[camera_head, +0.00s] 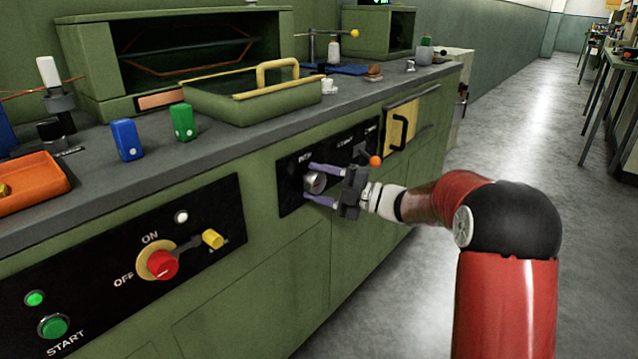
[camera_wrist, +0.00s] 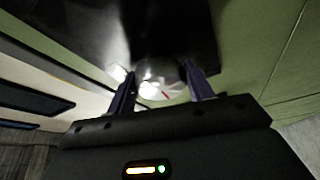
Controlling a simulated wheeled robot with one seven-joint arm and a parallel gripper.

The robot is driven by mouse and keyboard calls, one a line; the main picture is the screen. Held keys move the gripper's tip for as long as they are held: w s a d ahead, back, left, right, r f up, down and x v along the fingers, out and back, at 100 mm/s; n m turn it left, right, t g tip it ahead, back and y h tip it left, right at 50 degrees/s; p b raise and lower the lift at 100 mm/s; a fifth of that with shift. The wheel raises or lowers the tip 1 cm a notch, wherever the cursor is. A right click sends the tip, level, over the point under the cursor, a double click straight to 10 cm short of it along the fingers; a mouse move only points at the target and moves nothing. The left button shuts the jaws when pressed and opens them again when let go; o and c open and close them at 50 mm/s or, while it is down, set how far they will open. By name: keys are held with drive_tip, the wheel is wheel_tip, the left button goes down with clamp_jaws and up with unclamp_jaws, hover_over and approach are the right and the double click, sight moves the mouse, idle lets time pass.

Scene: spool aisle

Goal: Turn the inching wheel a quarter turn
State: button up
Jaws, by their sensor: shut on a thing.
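The inching wheel appears to be the round grey-silver knob (camera_head: 315,182) on a black panel on the green cabinet front. My gripper (camera_head: 316,184) reaches it from the right, with one purple finger above and one below, shut on the knob. In the wrist view the pale, shiny knob (camera_wrist: 158,80) sits between the two fingers (camera_wrist: 160,88), with a small red mark on it. Glare and the fingers hide part of its face.
An orange-tipped lever (camera_head: 375,161) sits on the same panel, close above my wrist. A yellow door with a black handle (camera_head: 398,132) is to its right. A control panel with a red-yellow switch (camera_head: 160,262) is at left. The aisle floor (camera_head: 500,130) is clear.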

drive_tip(key=shift+f, duration=0.1)
drive_tip(key=o, duration=1)
drive_tip(key=shift+c, duration=0.2)
drive_tip(key=r+v, duration=0.1)
drive_tip(key=v, duration=0.6)
drive_tip(key=shift+d+f+b, duration=0.35)
drive_tip(key=shift+d+f, duration=0.05)
drive_tip(key=shift+f, duration=0.1)
drive_tip(key=shift+s, duration=0.1)
